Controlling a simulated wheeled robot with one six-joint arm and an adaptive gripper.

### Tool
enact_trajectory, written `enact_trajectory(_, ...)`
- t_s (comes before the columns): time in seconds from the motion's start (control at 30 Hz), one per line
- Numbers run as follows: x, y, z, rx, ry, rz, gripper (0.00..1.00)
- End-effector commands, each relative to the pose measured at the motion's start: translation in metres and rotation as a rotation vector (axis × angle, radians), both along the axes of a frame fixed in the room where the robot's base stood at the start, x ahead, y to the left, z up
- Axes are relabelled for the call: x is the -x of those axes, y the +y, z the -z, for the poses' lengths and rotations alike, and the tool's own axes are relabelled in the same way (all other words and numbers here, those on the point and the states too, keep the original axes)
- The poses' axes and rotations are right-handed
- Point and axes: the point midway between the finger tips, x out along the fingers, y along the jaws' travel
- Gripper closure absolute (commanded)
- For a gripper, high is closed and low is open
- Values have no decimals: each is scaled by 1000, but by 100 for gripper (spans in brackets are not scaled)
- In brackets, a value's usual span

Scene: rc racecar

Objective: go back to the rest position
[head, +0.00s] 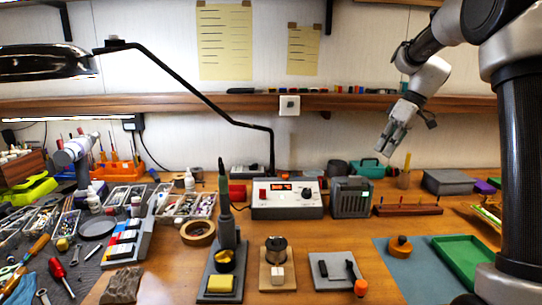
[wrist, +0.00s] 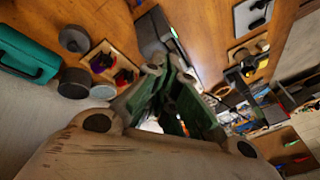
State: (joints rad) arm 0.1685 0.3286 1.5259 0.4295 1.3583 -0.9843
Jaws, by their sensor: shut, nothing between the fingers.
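My gripper (head: 392,137) hangs in the air above the back right of the workbench (head: 350,248), in front of the wall. It points down and a little left in the head view. Its fingers are shut with nothing held, and it touches nothing. In the wrist view my gripper (wrist: 180,125) fills the lower middle, with the fingers close together. My arm comes in from the right side of the head view.
A teal case (head: 368,168), a grey box (head: 445,182) and a soldering station (head: 287,198) stand on the bench below. A soldering iron (head: 224,195) stands upright. A black lamp arm (head: 190,86) crosses the left. A shelf (head: 350,103) runs along the wall.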

Motion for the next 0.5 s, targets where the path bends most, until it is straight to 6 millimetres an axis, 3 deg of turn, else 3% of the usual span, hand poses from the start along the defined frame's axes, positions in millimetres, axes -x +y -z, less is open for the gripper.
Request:
enact_trajectory(0.2, 102, -15, 5, 170, 123, 475, 100)
enact_trajectory(0.5, 229, -22, 12, 278, 62, 789, 100)
